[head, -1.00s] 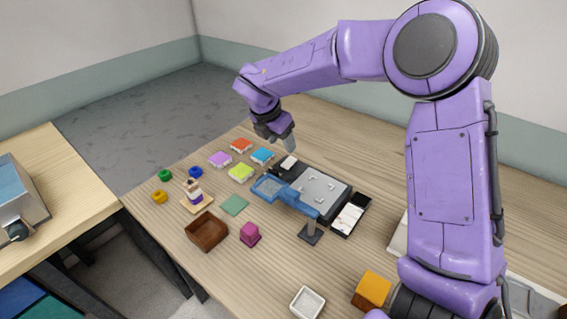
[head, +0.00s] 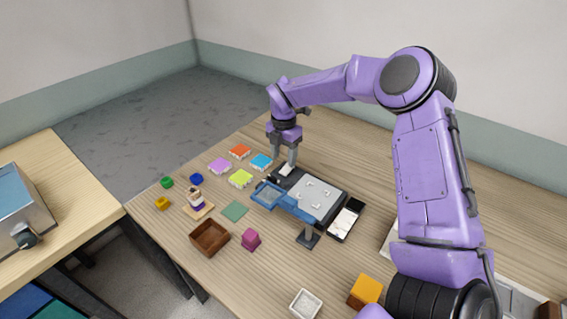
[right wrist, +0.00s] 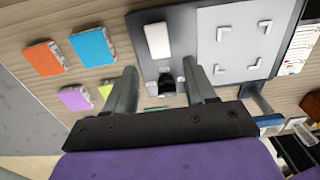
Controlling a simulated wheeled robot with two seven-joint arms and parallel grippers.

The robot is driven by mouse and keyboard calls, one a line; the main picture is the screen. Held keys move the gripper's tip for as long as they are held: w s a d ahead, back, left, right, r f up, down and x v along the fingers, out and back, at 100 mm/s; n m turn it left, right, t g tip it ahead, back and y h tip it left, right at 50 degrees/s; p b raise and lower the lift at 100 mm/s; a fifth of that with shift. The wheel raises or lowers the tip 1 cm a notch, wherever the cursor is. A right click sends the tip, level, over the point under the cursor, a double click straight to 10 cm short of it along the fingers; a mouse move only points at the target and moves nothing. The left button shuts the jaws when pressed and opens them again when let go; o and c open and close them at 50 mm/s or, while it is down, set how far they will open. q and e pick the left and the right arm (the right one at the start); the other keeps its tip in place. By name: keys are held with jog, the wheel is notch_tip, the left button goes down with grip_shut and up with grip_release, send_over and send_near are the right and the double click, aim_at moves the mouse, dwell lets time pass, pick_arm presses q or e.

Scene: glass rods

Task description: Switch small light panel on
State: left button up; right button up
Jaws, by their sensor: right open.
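The small light panel (head: 319,199) is a grey plate in a dark frame, lying on the wooden table; its plate looks unlit. In the right wrist view the plate (right wrist: 232,38) bears white corner marks. On the dark strip beside it are a white block (right wrist: 157,40) and a small dark and silver part that looks like a switch (right wrist: 166,84). My right gripper (head: 285,160) points down over this end of the panel. In the right wrist view its fingers (right wrist: 161,70) are apart and empty, with the switch-like part between them. My left gripper is out of view.
A blue-framed magnifier (head: 268,193) on a stand reaches across the panel's near side. A phone-like device (head: 346,220) lies to the right. Coloured flat boxes (head: 240,178) lie to the left.

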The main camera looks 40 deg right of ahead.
aim_at(285, 171)
jog(key=f, duration=0.4)
jog(key=shift+d+f+p, duration=0.25)
jog(key=shift+d+p, duration=0.05)
jog(key=shift+p, duration=0.05)
jog(key=shift+f, duration=0.2)
jog(key=shift+a, duration=0.15)
grip_shut()
jog(key=shift+w+d+f+y+b, duration=0.1)
jog(key=shift+d+f+y+b, duration=0.1)
jog(key=shift+y+b, duration=0.3)
jog(key=shift+w+d+f+y+b, duration=0.1)
jog(key=shift+d+y+b, duration=0.1)
jog(key=shift+y+b, duration=0.3)
jog(key=shift+d+r+g+y+b, duration=0.15)
jog(key=shift+r+g+y+b, duration=0.2)
jog(key=shift+y, duration=0.35)
jog(key=shift+r, duration=0.1)
grip_release()
